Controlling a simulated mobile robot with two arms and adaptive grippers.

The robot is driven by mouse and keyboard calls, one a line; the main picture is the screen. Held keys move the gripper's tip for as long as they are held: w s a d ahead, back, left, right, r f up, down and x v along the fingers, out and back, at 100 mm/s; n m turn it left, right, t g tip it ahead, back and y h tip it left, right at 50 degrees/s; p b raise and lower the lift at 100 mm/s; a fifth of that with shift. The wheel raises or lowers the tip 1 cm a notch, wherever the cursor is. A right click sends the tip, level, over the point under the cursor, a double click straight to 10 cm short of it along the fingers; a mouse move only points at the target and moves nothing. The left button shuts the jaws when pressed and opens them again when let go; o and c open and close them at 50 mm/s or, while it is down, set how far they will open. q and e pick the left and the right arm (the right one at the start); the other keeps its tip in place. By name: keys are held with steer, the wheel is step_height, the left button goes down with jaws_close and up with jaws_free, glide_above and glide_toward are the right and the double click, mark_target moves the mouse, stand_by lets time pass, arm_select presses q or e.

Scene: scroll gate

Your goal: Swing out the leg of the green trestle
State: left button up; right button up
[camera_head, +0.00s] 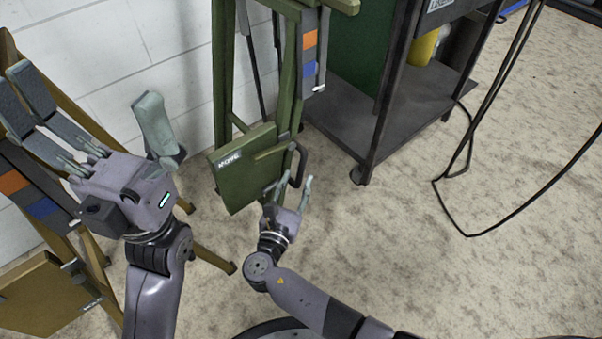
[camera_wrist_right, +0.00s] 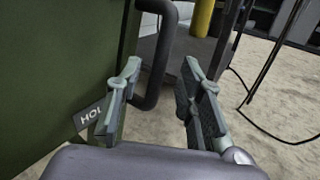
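The green trestle (camera_head: 222,70) stands upright against the wall in the head view, with an orange and blue marked strip on its right side. A green panel (camera_head: 236,185) with a white label hangs low on it. A black bent handle (camera_head: 302,160) sticks out at the panel's right edge. My right gripper (camera_head: 295,181) is open just below the handle. In the right wrist view the handle (camera_wrist_right: 168,50) stands beyond and between the parted fingers, and the panel (camera_wrist_right: 55,70) fills the left side. My left gripper (camera_head: 88,90) is open and empty at the left.
A similar ochre trestle (camera_head: 85,240) stands at the far left, partly behind my left arm. A dark metal cart (camera_head: 405,105) on casters is right of the green trestle. A black cable (camera_head: 455,225) hangs and lies on the floor. Bare floor (camera_head: 490,280) is free at the right.

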mark_target(300, 173)
steer(key=shift+b+x, duration=0.55)
steer(key=shift+x, duration=1.7)
jaws_close()
